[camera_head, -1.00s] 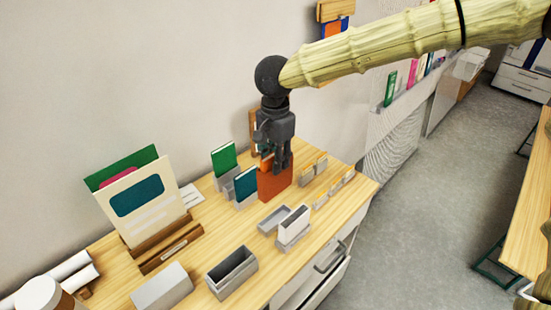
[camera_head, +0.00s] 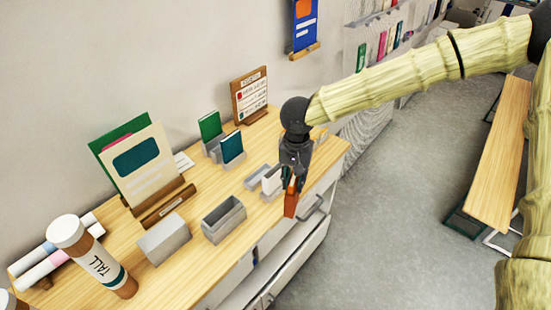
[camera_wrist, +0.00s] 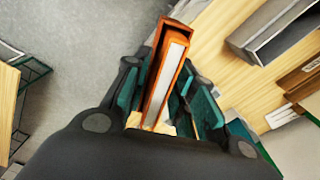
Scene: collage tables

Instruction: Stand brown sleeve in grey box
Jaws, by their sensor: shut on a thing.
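My gripper (camera_head: 292,182) is shut on the brown sleeve (camera_head: 291,204), an orange-brown case, and holds it upright near the table's front edge, to the right of the grey box. In the wrist view the sleeve (camera_wrist: 161,60) sits between my gripper's fingers (camera_wrist: 160,92); a pale strip shows along it. The grey box (camera_head: 210,228) is open-topped and looks empty, standing on the wooden table. A grey box also shows in the wrist view (camera_wrist: 262,50), apart from the sleeve. The sleeve's far side is hidden.
A pale grey block (camera_head: 164,241) stands left of the grey box. Grey holders with a green book (camera_head: 210,125) and a teal book (camera_head: 231,147) stand behind. A white item (camera_head: 271,182) stands beside my gripper.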

